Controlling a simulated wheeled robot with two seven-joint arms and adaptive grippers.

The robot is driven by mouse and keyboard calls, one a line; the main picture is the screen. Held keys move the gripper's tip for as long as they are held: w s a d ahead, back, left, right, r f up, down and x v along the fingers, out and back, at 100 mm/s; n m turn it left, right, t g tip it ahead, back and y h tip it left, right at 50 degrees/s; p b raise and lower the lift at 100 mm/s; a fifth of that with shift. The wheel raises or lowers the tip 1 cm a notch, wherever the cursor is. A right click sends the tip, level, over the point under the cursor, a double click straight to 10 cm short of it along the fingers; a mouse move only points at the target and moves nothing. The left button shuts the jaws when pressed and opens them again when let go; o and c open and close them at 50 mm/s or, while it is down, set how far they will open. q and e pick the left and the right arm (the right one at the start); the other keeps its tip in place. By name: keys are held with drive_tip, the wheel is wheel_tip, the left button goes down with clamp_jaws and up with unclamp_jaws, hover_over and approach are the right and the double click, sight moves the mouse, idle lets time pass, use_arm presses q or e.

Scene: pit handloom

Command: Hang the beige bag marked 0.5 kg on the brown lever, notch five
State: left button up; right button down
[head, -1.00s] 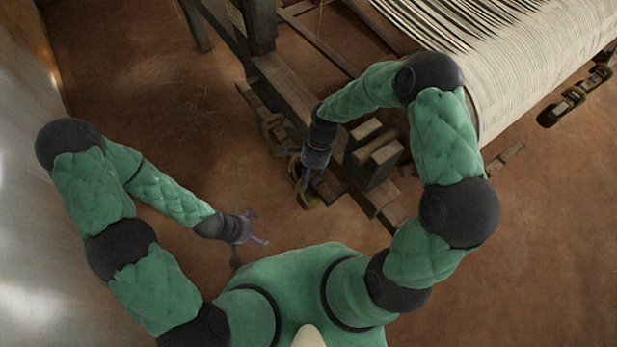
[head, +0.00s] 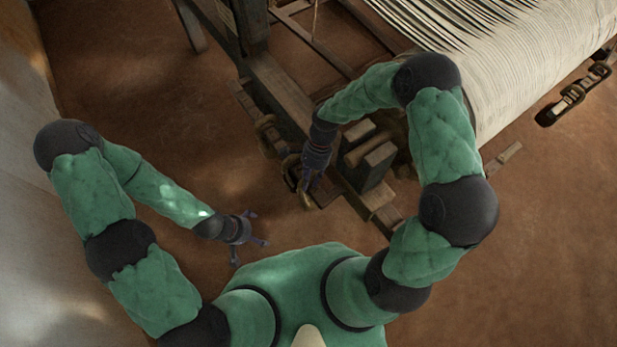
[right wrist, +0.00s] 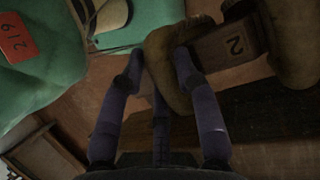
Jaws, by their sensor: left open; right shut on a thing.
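My right gripper (head: 308,184) is at the near end of a brown wooden bar beside the loom, which may be the lever. In the right wrist view its purple fingers (right wrist: 158,65) are shut on a thick olive-beige loop (right wrist: 165,62), which may be part of the bag; no 0.5 kg mark is readable. Beside it a brown piece marked 2 (right wrist: 225,47) lies between the loop and another thick olive-beige piece (right wrist: 290,40). A second ring-like thing (head: 267,132) sits further along the bar. My left gripper (head: 250,241) is open and empty over the floor at left.
The loom frame (head: 285,95) and pale warp threads (head: 530,60) fill the upper right. Wooden blocks (head: 372,165) stand just right of my right gripper. A dark linked piece (head: 573,95) hangs at far right. The brown floor (head: 120,80) is clear at left.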

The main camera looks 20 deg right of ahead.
drive_tip(key=shift+f, duration=0.2)
idle(0.7)
drive_tip(key=c, duration=0.8)
unclamp_jaws()
drive_tip(key=v, duration=1.2)
